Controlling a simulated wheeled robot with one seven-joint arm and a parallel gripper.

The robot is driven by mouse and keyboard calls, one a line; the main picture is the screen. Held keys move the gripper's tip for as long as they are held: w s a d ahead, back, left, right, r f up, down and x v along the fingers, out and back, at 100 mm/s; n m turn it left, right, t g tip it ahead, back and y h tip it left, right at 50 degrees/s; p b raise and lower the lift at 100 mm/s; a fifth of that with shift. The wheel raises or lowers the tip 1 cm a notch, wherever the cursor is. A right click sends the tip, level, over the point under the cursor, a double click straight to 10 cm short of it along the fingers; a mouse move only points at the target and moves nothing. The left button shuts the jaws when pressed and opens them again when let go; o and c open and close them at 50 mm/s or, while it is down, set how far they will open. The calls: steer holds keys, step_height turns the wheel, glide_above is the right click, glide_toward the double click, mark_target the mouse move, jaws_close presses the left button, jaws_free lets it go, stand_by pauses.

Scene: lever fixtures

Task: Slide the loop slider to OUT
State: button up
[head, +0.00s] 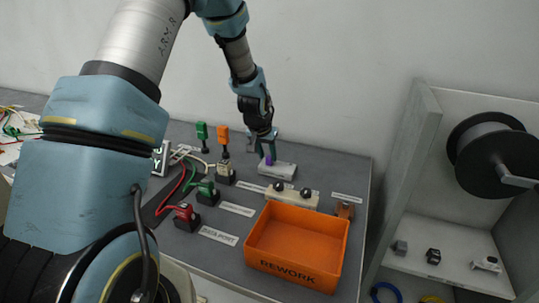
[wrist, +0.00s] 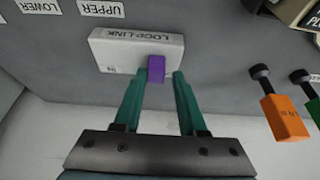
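The loop slider is a white block labelled LOOP-LINK (wrist: 115,50) with a purple knob (wrist: 156,68); its lettering is upside down in the wrist view. In the head view the white block (head: 280,170) sits near the back of the grey bench, with the purple knob (head: 268,158) at its left part. My gripper (wrist: 162,76) has its two teal fingers apart, one on each side of the knob. The left finger is close against the knob or touching it; a gap shows on the right. In the head view my gripper (head: 267,145) reaches down over the block. I cannot read an OUT mark.
An orange REWORK bin (head: 297,245) stands at the bench's front right. Green (head: 202,132) and orange (head: 223,137) upright levers stand left of the slider. Red (head: 186,215) and green (head: 206,190) plugs with cables sit further left.

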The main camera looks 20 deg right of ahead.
steer(key=o, duration=0.3)
steer(key=b+v, duration=0.2)
steer(key=v, duration=0.8)
steer(key=shift+s+a+r, duration=0.15)
steer(key=shift+r, duration=0.2)
steer(key=s+a+n+y, duration=0.1)
steer(key=s+a+n, duration=0.1)
steer(key=s+a, duration=0.3)
steer(key=s+a+n+g, duration=0.1)
steer(key=s+a, duration=0.3)
steer(key=a, duration=0.9)
steer(key=s+a+n+y, duration=0.1)
steer(key=s+a+n, duration=0.2)
steer(key=a, duration=0.6)
steer(key=shift+s+a+r+n+g+y, duration=0.1)
steer(key=shift+s+n+g+y, duration=0.1)
steer(key=shift+s, duration=0.45)
steer(key=shift+s+r+n+g+y, duration=0.1)
steer(key=shift+s+n+g, duration=0.1)
steer(key=shift+s, duration=0.45)
